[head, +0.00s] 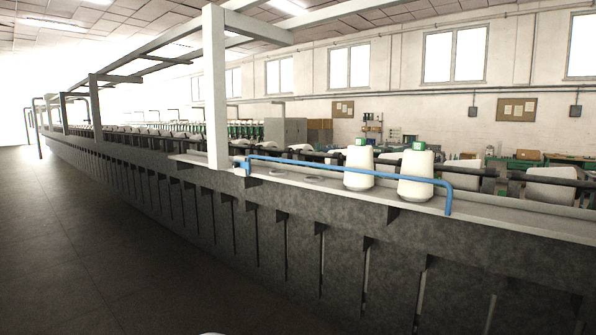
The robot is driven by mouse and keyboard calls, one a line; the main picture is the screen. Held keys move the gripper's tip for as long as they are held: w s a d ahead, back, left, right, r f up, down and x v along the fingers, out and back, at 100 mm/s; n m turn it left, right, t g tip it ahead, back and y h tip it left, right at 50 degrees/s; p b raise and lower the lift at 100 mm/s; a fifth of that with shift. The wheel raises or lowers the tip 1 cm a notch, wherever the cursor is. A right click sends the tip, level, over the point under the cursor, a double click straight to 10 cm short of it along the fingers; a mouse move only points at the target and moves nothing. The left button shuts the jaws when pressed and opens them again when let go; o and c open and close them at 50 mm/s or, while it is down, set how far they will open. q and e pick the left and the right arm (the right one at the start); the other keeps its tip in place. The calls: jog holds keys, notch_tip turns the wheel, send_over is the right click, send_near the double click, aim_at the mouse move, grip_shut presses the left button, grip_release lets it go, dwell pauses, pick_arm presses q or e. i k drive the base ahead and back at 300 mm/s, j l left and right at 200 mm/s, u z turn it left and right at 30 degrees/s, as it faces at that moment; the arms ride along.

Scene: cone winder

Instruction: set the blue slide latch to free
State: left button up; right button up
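A small blue piece (242,167), which may be the slide latch, sits at the left end of a long blue bar (340,168), beside the foot of the white post. It is too small for me to tell its setting. The bar runs along the front edge of the pale shelf (300,184) of the winder and bends down at its right end. Neither of my grippers is in view.
Two white yarn cones (358,168) with green tops stand on the shelf behind the bar. A white post (216,90) rises from the shelf's left part. The long dark machine front (300,240) runs into the distance. The floor (80,230) at left is clear.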

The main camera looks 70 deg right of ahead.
aim_at(236, 164)
jog(key=z, duration=1.9)
